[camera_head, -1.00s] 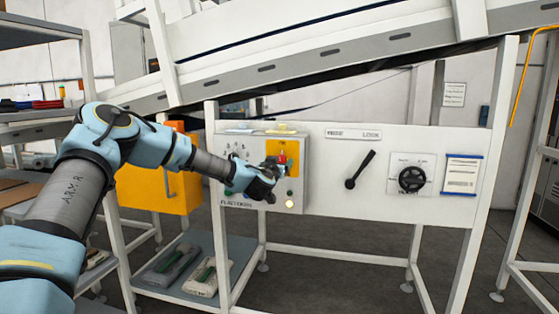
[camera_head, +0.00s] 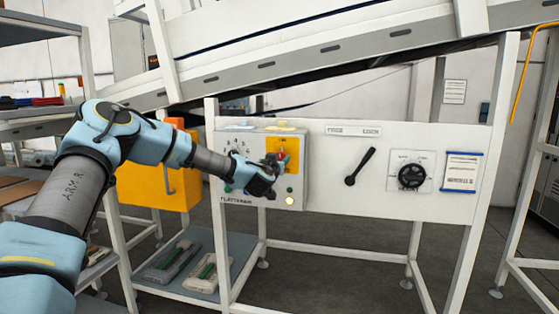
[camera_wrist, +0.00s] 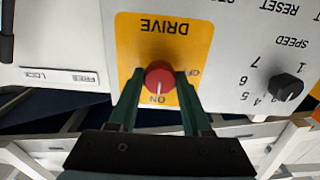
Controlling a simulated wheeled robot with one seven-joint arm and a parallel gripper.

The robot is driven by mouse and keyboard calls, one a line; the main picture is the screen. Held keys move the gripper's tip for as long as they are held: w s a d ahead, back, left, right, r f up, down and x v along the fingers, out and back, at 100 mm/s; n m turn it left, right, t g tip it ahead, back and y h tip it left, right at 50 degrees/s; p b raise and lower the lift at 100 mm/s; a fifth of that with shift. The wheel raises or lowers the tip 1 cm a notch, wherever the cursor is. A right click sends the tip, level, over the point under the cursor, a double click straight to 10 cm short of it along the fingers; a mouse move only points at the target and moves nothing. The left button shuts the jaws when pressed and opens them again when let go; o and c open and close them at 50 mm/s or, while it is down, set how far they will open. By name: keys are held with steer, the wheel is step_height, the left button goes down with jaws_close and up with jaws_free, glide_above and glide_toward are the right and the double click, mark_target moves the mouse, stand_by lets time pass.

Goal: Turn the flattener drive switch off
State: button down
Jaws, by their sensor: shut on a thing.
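The flattener drive switch is a red round knob (camera_wrist: 160,76) on a yellow plate (camera_wrist: 190,37) marked DRIVE, seen upside down in the wrist view. The knob's pale pointer line is toward the ON label; the OFF label is to the right and partly hidden by a finger. My gripper (camera_wrist: 158,84) has its two green fingers on either side of the knob, shut on it. In the head view my gripper (camera_head: 274,166) is at the control box (camera_head: 299,178), in front of the yellow plate (camera_head: 290,146), and hides most of the knob.
A black speed dial (camera_wrist: 288,87) is beside the yellow plate. A lit lamp (camera_head: 289,202) is low on the box. A black lever (camera_head: 361,167) and a black handwheel (camera_head: 411,176) are to the right on the white panel. An orange cabinet (camera_head: 150,188) stands behind my arm.

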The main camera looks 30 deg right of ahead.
steer(key=shift+f+n+b, duration=0.15)
steer(key=shift+n+b, duration=0.15)
steer(key=shift+b, duration=0.8)
steer(key=n+b, duration=1.7)
steer(key=b, duration=0.4)
steer(key=shift+r+n, duration=0.2)
steer(key=shift+n, duration=0.1)
steer(key=shift+c, duration=1.7)
jaws_free()
